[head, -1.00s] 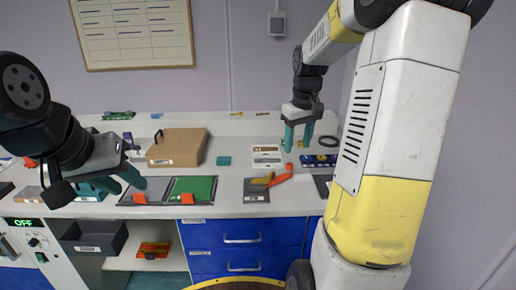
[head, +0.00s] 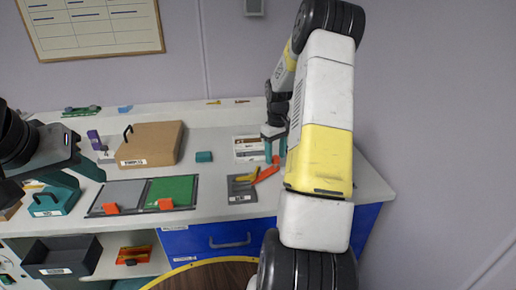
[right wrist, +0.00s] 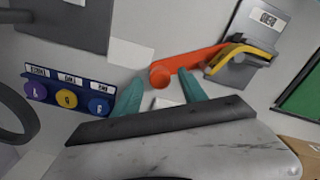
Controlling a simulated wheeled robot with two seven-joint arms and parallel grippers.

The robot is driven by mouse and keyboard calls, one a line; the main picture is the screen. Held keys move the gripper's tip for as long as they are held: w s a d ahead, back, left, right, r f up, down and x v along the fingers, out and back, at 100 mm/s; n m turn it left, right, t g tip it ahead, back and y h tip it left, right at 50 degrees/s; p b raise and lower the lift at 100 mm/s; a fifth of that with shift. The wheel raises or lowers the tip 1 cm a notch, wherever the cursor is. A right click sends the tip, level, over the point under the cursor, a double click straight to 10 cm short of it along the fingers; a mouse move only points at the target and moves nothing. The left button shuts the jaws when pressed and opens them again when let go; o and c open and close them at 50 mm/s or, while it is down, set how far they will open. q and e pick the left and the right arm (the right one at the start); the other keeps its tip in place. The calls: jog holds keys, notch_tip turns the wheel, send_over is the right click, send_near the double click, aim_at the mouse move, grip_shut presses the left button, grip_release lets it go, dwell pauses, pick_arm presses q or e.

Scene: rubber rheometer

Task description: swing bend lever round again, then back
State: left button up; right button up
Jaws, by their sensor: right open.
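The bend lever is an orange-red bar (head: 266,174) with a round knob at its far end. It reaches from a grey plate (head: 240,190) that carries a yellow-and-black bent piece. In the right wrist view the lever (right wrist: 195,60) runs from the knob up right toward that yellow piece (right wrist: 245,52). My right gripper (head: 274,143) is over the knob end, pointing down. In the right wrist view its teal fingers (right wrist: 160,84) are apart with the knob between or just beyond their tips; contact cannot be told. My left gripper (head: 80,172) is open and empty at the left.
A teal box (head: 52,201) with a black handle sits below my left gripper. A blue strip with coloured knobs (right wrist: 68,92) lies nearby.

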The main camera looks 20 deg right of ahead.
jog(key=shift+f, duration=0.4)
grip_shut()
jog(key=shift+r, duration=0.1)
dwell(1.1)
